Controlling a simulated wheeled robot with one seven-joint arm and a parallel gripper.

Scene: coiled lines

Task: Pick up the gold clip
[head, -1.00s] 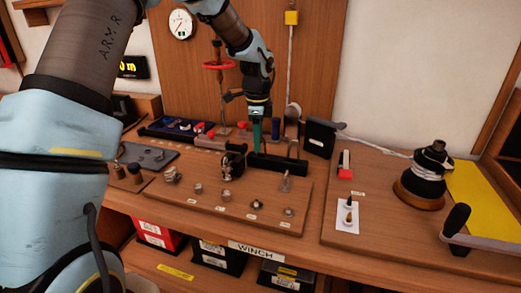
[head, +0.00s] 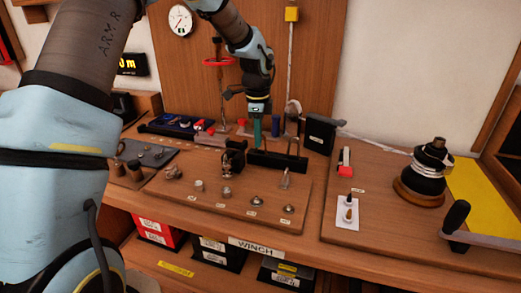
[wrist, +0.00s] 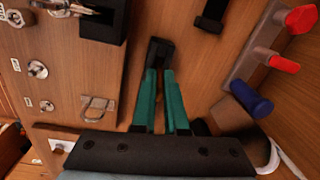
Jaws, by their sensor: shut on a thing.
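My gripper (head: 257,147) points straight down over the back edge of the front wooden board, at a black rail (head: 279,161). In the wrist view my green fingers (wrist: 160,50) converge on a small dark thing at their tips; they are shut on it, and its shape is mostly hidden. I cannot make out gold on it. A small metal clip with a loop (wrist: 97,108) lies on the board beside the fingers, apart from them; it also shows in the head view (head: 286,179) and looks silvery to tan. I cannot tell which thing is the gold clip.
A black block (head: 233,156) stands left of my gripper. Several metal knobs sit along the front board. Behind are a blue cylinder (wrist: 250,100), red-capped parts (wrist: 285,63) and a black box (head: 320,133). A white card (head: 347,212) and a winch drum (head: 428,175) are at right.

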